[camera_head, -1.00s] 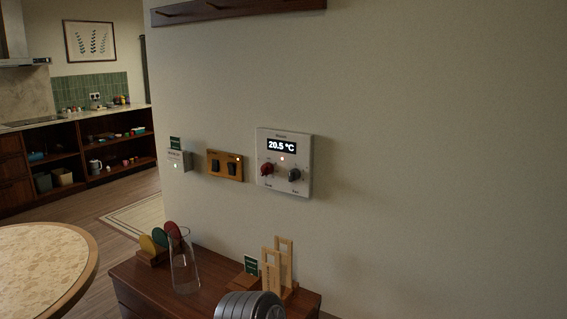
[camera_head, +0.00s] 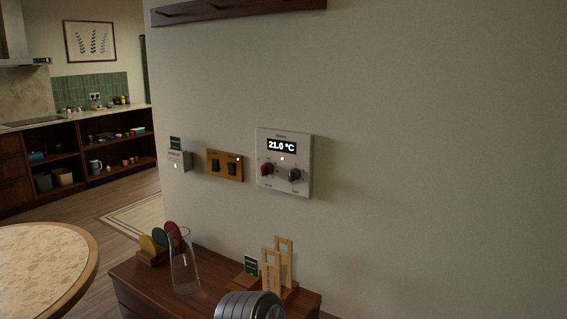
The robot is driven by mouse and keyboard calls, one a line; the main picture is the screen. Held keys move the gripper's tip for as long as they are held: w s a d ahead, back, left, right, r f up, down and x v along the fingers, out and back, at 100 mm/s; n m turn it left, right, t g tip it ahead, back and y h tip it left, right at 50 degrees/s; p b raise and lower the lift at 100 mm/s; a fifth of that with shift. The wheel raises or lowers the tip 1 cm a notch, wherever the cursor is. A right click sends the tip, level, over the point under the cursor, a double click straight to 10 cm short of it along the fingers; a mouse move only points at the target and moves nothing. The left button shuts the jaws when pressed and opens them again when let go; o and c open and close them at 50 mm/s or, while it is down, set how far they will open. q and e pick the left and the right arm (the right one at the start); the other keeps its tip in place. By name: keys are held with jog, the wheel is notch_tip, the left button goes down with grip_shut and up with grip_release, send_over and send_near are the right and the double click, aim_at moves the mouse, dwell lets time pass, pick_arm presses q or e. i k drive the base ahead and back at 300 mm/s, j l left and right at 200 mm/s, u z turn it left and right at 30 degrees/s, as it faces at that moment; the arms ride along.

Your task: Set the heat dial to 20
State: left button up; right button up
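A white thermostat panel (camera_head: 304,160) is mounted on the wall near the middle of the view. Its display (camera_head: 282,146) reads 21.0 °C. Below the display are a red dial (camera_head: 267,170) on the left and a dark grey dial (camera_head: 295,175) on the right. The labels under the dials are too small to read surely, so I cannot tell from the lettering which is the heat dial. A small light (camera_head: 282,159) sits between display and dials. Neither of my grippers is in view; only a grey part of my arm shows at the bottom edge.
A wooden switch plate (camera_head: 225,165) and a small grey box (camera_head: 180,160) are on the wall left of the panel. Below stands a dark wooden cabinet (camera_head: 215,272) with a glass vase (camera_head: 184,262), coloured discs and a wooden holder. A round table (camera_head: 88,270) is at lower left.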

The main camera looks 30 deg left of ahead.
aim_at(267, 168)
jog(key=u, duration=1.25)
